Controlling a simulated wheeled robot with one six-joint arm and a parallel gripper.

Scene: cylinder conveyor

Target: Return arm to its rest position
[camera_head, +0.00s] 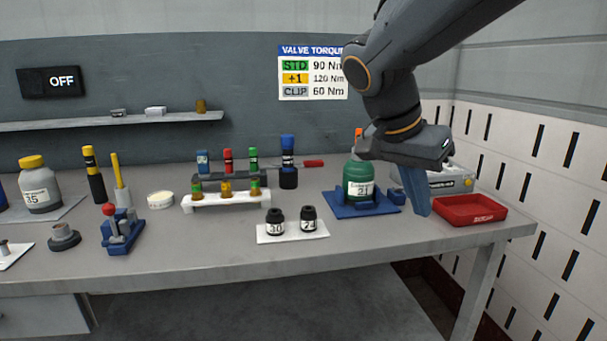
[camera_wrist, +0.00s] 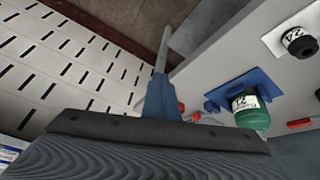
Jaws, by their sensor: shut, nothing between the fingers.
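My gripper (camera_head: 415,192) hangs from my arm at the right of the head view, its blue fingers pointing down. The fingers are together with nothing between them. They are in front of the table's right part, between the green cylinder (camera_head: 357,181) on its blue stand (camera_head: 345,211) and the red tray (camera_head: 450,213). In the wrist view my gripper (camera_wrist: 161,80) points toward the table edge, apart from the green cylinder (camera_wrist: 252,112) at the right.
A grey-white box (camera_head: 455,180) stands behind my gripper. Two black-capped weights sit on a white plate (camera_head: 292,236). A rack (camera_head: 228,199) with several coloured vials stands mid-table. A slotted wall (camera_head: 530,180) bounds the right side. The table's front strip is clear.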

